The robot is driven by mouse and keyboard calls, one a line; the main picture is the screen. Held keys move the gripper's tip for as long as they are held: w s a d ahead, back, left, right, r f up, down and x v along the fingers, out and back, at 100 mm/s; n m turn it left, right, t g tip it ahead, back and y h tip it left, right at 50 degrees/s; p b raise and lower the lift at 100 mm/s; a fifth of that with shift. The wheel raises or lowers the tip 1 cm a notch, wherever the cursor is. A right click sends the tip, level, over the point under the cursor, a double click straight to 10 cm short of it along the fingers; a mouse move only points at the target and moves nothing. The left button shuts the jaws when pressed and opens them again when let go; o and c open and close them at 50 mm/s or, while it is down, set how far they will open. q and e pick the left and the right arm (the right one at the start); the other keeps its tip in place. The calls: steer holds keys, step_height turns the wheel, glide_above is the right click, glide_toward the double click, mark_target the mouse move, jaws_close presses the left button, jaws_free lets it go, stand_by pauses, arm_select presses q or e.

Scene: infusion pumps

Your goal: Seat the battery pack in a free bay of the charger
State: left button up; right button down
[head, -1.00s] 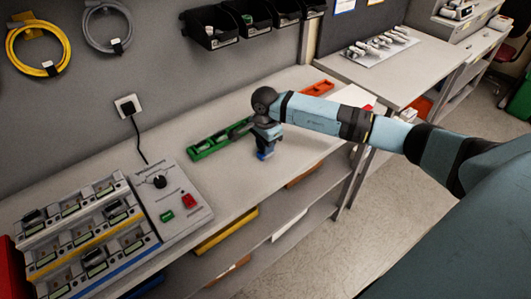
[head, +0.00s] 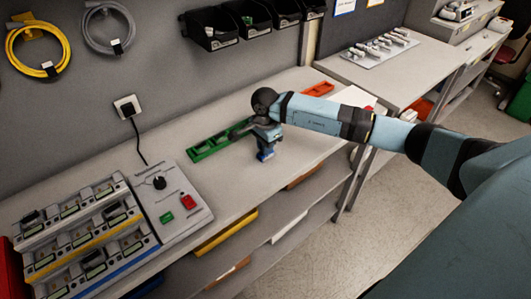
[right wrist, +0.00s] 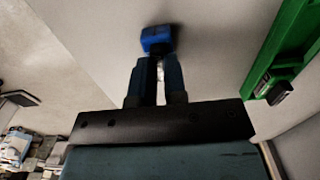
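The charger (head: 149,201) stands at the left of the bench in the head view. It has stepped rows of bays, several with dark packs in them; which bays are free is hard to tell. My right gripper (head: 266,148) points down over the middle of the bench. In the right wrist view, its two fingers (right wrist: 158,62) are close together with a blue block (right wrist: 157,39) at their tips. This looks like the battery pack, held between them, and it also shows below the gripper in the head view (head: 266,156). My left gripper is not in view.
An orange tray (head: 318,88) lies farther back. Black bins (head: 212,28) hang on the wall. Bench between charger and gripper is clear.

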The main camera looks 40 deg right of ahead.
steer(key=shift+r+p, duration=1.5)
steer(key=shift+r, duration=1.5)
steer(key=shift+a, duration=0.1)
